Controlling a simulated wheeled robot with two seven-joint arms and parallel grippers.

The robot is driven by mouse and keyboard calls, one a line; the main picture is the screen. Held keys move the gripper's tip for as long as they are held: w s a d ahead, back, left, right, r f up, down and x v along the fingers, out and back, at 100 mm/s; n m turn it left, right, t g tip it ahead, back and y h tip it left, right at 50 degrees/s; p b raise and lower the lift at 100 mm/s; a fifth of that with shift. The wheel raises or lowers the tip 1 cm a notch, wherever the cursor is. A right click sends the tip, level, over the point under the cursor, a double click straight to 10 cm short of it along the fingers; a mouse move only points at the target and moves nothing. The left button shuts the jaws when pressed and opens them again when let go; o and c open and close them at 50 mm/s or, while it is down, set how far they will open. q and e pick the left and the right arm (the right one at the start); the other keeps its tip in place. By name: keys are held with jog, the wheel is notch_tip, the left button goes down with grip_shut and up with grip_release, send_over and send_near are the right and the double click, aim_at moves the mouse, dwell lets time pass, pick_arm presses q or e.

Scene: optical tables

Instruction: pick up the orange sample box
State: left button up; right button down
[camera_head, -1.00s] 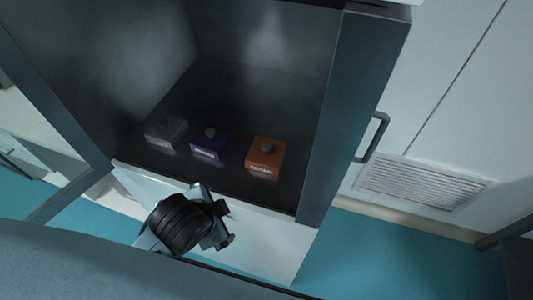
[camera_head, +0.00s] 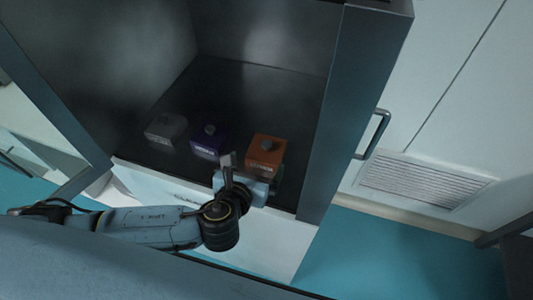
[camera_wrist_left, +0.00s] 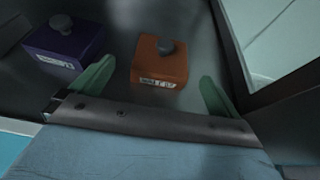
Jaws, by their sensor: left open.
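The orange sample box (camera_head: 266,150) stands on the dark floor of an open cabinet, at the right of a row of boxes, with a dark round knob on top. In the left wrist view the orange box (camera_wrist_left: 159,62) is ahead of my left gripper (camera_wrist_left: 156,88), its near part between the two green fingertips. The fingers are open, with a gap visible on both sides of the box. In the head view my left gripper (camera_head: 252,172) is at the cabinet's front edge, just in front of the orange box. My right gripper is not in view.
A purple box (camera_head: 209,140) stands left of the orange one, close to my left finger in the wrist view. A grey box (camera_head: 166,131) is farther left. The cabinet's right side wall (camera_head: 344,105) stands right of the orange box. Cabinet floor behind the boxes is clear.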

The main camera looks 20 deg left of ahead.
aim_at(266, 150)
pick_arm(q)
jog(key=x, duration=0.4)
jog(key=b+x, duration=0.1)
jog(key=x, duration=0.4)
jog(key=shift+w+d+f, duration=0.1)
jog(key=shift+d+f, duration=0.05)
jog(key=shift+d, duration=0.1)
jog(key=c, duration=1.1)
